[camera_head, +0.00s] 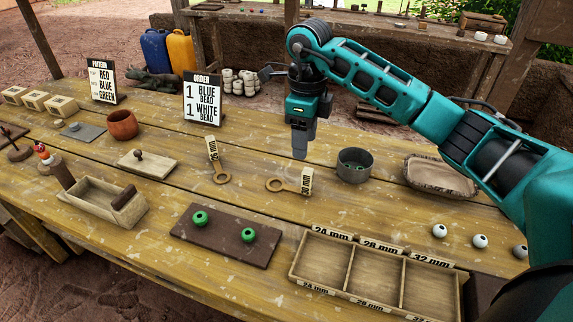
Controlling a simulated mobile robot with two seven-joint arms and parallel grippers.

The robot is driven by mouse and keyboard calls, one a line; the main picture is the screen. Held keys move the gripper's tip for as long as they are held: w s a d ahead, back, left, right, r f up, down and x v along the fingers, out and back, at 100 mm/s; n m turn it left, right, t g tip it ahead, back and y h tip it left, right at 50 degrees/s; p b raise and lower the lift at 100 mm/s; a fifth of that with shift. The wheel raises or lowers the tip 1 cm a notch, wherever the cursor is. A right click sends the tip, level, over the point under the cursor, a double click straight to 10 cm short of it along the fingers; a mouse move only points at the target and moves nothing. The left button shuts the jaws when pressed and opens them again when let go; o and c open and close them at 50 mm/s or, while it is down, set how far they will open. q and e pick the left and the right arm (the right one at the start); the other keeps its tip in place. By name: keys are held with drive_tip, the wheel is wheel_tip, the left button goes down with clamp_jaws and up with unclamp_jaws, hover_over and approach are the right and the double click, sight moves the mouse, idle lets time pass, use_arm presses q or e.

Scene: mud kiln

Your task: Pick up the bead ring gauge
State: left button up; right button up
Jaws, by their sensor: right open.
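Two ring gauges lie on the wooden table, each a brown ring with a pale numbered tag. One ring gauge (222,177) has its ring toward the front and its tag behind. The other ring gauge (275,185) has its ring at the left and its tag to the right; the numbers are too small to read surely. My right gripper (300,152) points down above the table, behind the second gauge and apart from it. It is open, with nothing seen between its fingers, which overlap from this side. My left gripper is not in view.
A dark metal pot (354,166) stands just right of the gripper. A sorting tray (350,273) and a brown board (225,244) with two green beads are in front. An order sign (202,101) stands behind left. Three pale beads (480,241) lie at right.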

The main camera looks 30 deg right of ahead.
sight(302, 181)
wheel_tip(302, 181, down, 7)
drive_tip(key=shift+f, duration=0.1)
drive_tip(key=shift+w+d+f, duration=0.1)
drive_tip(key=shift+w+f, duration=0.05)
drive_tip(key=shift+f, duration=2.65)
clamp_jaws()
